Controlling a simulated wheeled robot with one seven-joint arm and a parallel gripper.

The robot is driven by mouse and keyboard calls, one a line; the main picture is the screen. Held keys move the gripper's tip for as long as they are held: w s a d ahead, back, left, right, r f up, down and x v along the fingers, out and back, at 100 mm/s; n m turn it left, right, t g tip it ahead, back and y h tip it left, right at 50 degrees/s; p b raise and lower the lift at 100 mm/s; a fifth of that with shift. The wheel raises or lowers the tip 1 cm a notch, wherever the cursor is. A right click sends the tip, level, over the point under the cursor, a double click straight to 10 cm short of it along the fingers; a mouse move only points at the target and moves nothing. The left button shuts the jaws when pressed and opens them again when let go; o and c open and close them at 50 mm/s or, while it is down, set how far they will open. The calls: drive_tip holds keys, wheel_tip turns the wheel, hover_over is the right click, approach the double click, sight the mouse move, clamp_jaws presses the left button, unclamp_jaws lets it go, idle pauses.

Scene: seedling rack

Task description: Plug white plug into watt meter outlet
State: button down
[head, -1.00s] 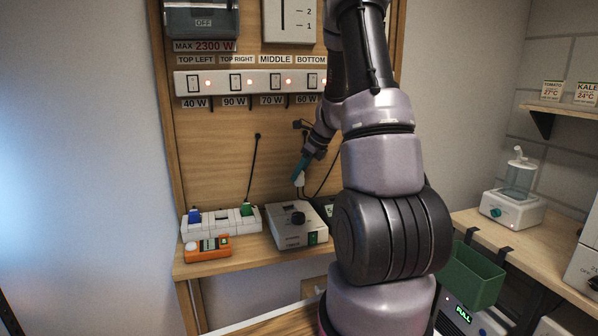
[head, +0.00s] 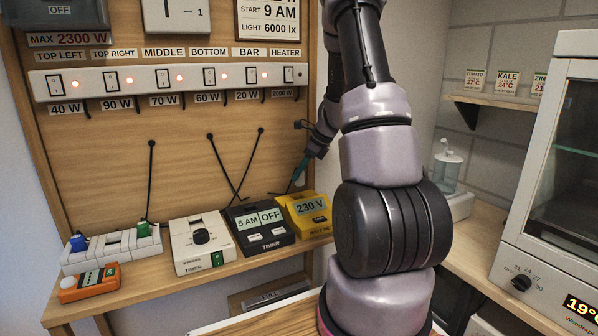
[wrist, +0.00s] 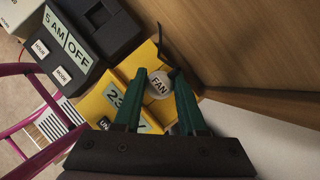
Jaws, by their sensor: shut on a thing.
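The yellow watt meter (head: 309,222), with a "230 V" display, stands at the right end of the wooden shelf. It also shows below my fingers in the wrist view (wrist: 116,78). My gripper (head: 299,174) is over the back part of the watt meter. Its green fingers (wrist: 160,76) are shut on the white plug (wrist: 158,86), whose round end is marked "FAN". The plug overlaps the meter's far part in the wrist view. The outlet is hidden under the plug, and I cannot tell whether the plug touches it or is in it.
A black digital timer (head: 260,226) stands close left of the watt meter. Further left are a white dial timer (head: 202,243), a white power strip (head: 110,247) and an orange device (head: 89,283). The wooden back panel (head: 185,120) rises close behind, with black cords hanging on it.

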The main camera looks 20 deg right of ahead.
sight(302, 185)
drive_tip(key=shift+f, duration=3.1)
drive_tip(key=shift+c, duration=2)
unclamp_jaws()
drive_tip(key=v, duration=1)
drive_tip(key=shift+s+r, duration=0.2)
drive_tip(key=shift+r, duration=0.15)
drive_tip(key=shift+d, duration=0.1)
